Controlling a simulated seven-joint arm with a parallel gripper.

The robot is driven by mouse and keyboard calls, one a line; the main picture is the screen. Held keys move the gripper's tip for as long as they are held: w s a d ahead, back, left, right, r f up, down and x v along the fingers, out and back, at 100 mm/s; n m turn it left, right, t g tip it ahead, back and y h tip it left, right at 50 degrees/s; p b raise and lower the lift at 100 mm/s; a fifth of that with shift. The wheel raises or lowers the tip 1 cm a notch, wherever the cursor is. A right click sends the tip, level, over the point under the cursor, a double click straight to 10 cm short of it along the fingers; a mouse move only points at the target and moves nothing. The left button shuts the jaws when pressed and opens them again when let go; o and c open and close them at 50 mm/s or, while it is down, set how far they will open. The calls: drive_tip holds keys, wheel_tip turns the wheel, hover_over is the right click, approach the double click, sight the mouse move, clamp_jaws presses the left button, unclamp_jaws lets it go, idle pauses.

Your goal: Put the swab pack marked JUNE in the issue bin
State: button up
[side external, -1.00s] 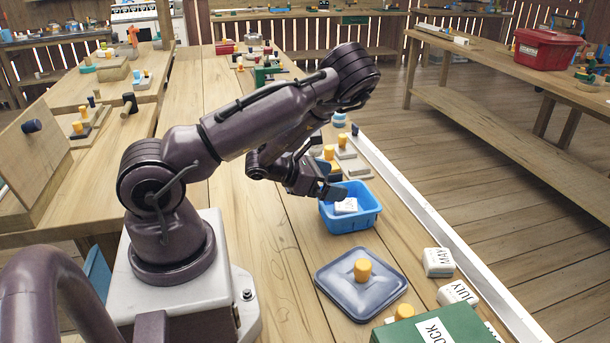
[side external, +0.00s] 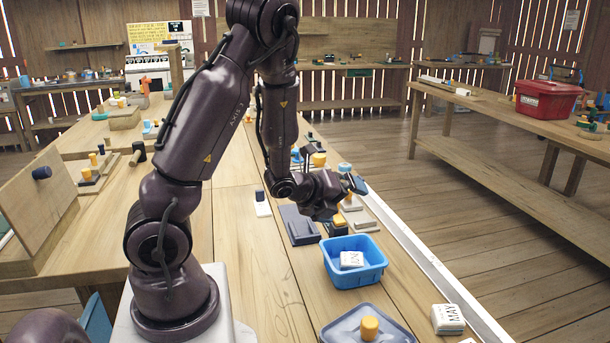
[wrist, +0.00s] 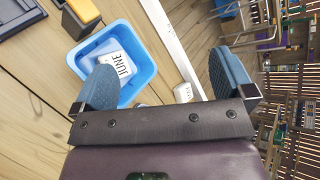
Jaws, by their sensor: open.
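A white swab pack (wrist: 117,64) lies inside the blue bin (wrist: 142,50); in the wrist view its label reads JUNE. In the side external view the pack (side external: 352,259) also shows on the floor of the open bin (side external: 357,279), which carries no readable name. My gripper (side external: 350,183) is raised above and behind the bin, apart from it. In the wrist view my gripper (wrist: 165,83) has its two blue fingers spread wide with nothing between them. A blue-grey lid (side external: 345,325) with a yellow knob lies on the bench in front of the bin.
A white pack marked MAY (side external: 447,319) stands near the white rail at the bench edge. A dark slab (side external: 298,225) lies behind the bin to the left, with yellow-topped items (side external: 339,220) close behind the bin. The bench left of the bin is bare.

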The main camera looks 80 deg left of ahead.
drive_tip(key=s+d+r+n+g+h, duration=0.3)
drive_tip(key=s+d+r+n+g, duration=0.15)
drive_tip(key=d+r+n, duration=1.05)
drive_tip(key=s+d+r+n+g, duration=0.1)
drive_tip(key=s+d+n, duration=0.3)
drive_tip(key=s, duration=0.4)
drive_tip(key=shift+s+d+r+n+h, duration=0.3)
drive_tip(key=shift+d+n+h, duration=0.1)
drive_tip(key=shift+n, duration=0.3)
